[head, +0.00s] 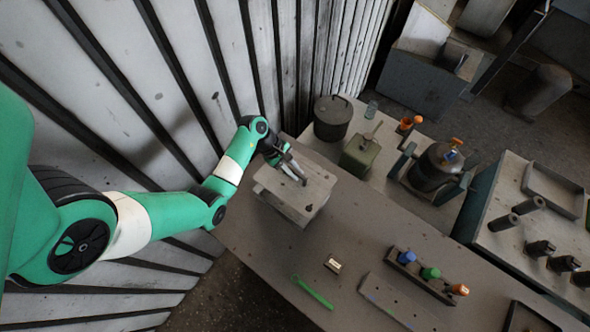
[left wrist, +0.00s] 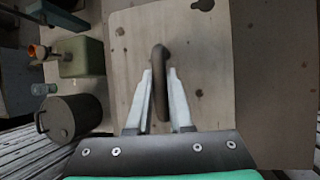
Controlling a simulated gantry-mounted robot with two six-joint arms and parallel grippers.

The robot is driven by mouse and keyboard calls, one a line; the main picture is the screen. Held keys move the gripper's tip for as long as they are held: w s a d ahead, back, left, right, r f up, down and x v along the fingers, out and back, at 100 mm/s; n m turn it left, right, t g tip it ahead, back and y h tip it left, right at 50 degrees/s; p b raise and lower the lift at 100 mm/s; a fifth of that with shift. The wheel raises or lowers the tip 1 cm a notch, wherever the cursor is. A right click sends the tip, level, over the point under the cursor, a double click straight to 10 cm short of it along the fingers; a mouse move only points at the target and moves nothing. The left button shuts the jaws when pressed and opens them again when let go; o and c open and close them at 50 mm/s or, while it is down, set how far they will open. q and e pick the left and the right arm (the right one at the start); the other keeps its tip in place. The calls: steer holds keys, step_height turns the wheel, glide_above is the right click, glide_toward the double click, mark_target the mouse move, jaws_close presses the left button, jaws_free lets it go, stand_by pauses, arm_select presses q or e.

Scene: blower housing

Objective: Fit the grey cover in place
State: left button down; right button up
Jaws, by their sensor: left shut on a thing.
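The grey cover (head: 318,186) is a flat plate on or just over a pale, box-like housing (head: 287,211) at the left end of the table. Whether it is seated or slightly raised cannot be told. My left gripper (head: 296,175) reaches down onto the cover from the left. In the left wrist view the cover (left wrist: 212,60) fills the middle, and my left gripper (left wrist: 160,74) has its two fingers shut on the cover's dark bar handle (left wrist: 160,56). The cover's lower edge is hidden by the gripper there. My right gripper is not in view.
A dark lidded pot (head: 332,118) and a green canister (head: 359,156) stand behind the housing. A green tool (head: 313,292), a small metal block (head: 333,265) and a rack with coloured handles (head: 428,274) lie in front and right. Ribbed metal wall (head: 150,100) is at left.

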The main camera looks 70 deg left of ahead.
mark_target(289, 179)
arm_select(q)
step_height(289, 179, down, 6)
steer(key=b, duration=0.3)
steer(key=shift+b, duration=0.35)
steer(key=shift+s+d, duration=0.1)
steer(key=shift+f, duration=0.4)
steer(key=shift+s, duration=0.15)
steer(key=shift+s+d+p, duration=0.2)
steer(key=shift+s+p, duration=0.05)
steer(key=shift+p, duration=0.15)
